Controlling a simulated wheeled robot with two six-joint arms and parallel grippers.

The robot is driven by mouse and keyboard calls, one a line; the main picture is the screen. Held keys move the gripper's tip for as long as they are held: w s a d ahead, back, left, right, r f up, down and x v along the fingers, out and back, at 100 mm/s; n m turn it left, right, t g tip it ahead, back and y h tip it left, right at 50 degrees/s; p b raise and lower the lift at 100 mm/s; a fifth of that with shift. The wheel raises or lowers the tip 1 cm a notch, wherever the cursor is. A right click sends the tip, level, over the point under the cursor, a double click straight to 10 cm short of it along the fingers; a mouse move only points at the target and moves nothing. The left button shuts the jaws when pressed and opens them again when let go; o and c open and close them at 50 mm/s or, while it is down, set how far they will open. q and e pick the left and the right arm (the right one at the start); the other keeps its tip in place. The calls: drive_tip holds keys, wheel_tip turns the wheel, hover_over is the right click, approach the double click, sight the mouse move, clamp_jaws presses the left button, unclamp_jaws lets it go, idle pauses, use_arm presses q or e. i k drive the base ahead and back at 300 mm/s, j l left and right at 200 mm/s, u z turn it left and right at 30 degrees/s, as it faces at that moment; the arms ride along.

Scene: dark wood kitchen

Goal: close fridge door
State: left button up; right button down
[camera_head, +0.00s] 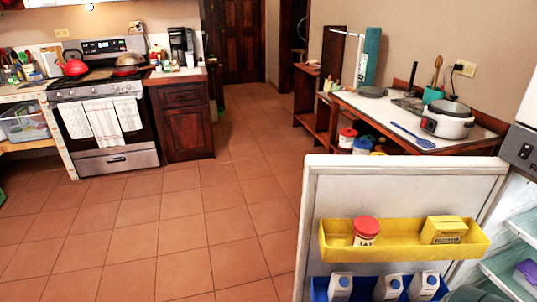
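The fridge door (398,192) stands wide open at the lower right, its inner side facing me. A yellow door shelf (338,246) holds a red-lidded jar (366,231) and a yellow box (443,230). A blue shelf (319,288) below it holds several cartons. The fridge body (522,150) shows at the right edge, with light inner shelves (508,272) and a purple-topped container. The lower part of the door is cut off by the frame. Neither of my grippers is in view.
Tiled floor (150,232) is clear left of the door. A stove (105,112) and dark wood cabinet (182,118) stand at the back left. A counter (388,108) with a rice cooker (447,119) and blue spatula (412,135) stands behind the door.

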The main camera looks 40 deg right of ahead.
sight(401, 192)
drive_tip(key=i+j, duration=0.15)
drive_tip(key=i, duration=0.25)
drive_tip(key=i+j, duration=0.2)
drive_tip(key=i, duration=0.25)
drive_tip(key=i+z, duration=0.25)
drive_tip(key=z, duration=0.15)
drive_tip(key=i+z, duration=0.55)
drive_tip(key=z, duration=0.25)
drive_tip(key=i+j+z, duration=0.2)
drive_tip(key=z, duration=0.2)
drive_tip(key=i+j+z, duration=0.25)
drive_tip(key=z, duration=0.15)
drive_tip(key=i+j+z, duration=0.15)
drive_tip(key=z, duration=0.3)
drive_tip(key=i+j+z, duration=0.15)
drive_tip(key=z, duration=0.3)
drive_tip(key=i+j+z, duration=0.1)
drive_tip(key=j+z, duration=0.55)
drive_tip(key=z, duration=0.25)
drive_tip(key=j+z, duration=0.45)
drive_tip(key=i+l, duration=0.05)
drive_tip(key=l, duration=0.05)
